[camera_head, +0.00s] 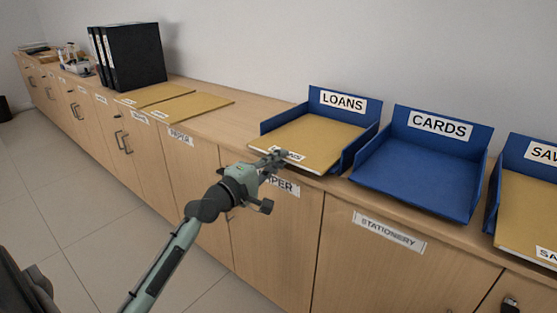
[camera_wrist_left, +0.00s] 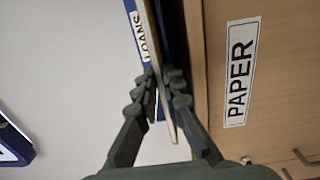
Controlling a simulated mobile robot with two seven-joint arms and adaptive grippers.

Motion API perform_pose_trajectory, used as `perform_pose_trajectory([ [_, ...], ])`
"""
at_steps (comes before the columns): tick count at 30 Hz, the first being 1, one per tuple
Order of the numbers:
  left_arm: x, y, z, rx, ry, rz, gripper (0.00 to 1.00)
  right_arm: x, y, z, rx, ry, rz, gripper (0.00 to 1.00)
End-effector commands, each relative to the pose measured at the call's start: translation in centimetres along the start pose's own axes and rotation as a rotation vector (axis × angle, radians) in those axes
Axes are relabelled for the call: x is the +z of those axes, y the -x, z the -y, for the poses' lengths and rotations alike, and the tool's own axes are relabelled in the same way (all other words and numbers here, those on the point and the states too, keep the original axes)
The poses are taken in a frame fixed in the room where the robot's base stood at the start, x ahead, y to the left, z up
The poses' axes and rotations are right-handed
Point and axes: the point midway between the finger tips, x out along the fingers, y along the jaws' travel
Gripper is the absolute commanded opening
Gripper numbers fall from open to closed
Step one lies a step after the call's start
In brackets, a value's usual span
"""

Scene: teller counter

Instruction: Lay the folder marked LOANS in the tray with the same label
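The tan LOANS folder (camera_head: 318,141) lies in the blue tray labelled LOANS (camera_head: 362,139), its front edge at the tray's open front. My left gripper (camera_head: 277,157) is at that front edge and covers part of the folder's label. In the left wrist view, the folder (camera_wrist_left: 163,105) shows edge-on between the close-set fingers (camera_wrist_left: 162,82), which are shut on it. The tray's LOANS label (camera_wrist_left: 139,35) shows beyond them. My right gripper is in neither view.
An empty blue CARDS tray (camera_head: 409,188) stands to the right. Farther right, another blue tray (camera_head: 541,148) holds a tan folder (camera_head: 520,205). Two tan folders (camera_head: 190,106) and black binders (camera_head: 135,55) are on the counter to the left. Cabinets (camera_head: 265,235) stand below.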

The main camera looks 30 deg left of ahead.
Motion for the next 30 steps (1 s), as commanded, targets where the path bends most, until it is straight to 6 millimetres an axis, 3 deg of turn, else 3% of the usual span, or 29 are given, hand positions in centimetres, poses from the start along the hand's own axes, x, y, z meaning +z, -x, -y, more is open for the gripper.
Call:
perform_pose_trajectory([
  [1, 0.0, 0.0, -0.1, 0.001, -0.001, 0.0, 0.16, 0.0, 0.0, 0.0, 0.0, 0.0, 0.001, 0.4],
  [5, 0.0, 0.0, -0.1, 0.001, 0.0, 0.0, 0.31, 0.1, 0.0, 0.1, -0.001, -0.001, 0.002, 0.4],
  [17, 0.0, 0.8, 0.2, -0.004, -0.001, 0.0, 0.31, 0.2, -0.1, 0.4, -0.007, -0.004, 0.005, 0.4],
  [30, 0.1, 9.3, 0.1, -0.005, -0.003, 0.002, 0.31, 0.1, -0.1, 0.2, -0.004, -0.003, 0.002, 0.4],
])
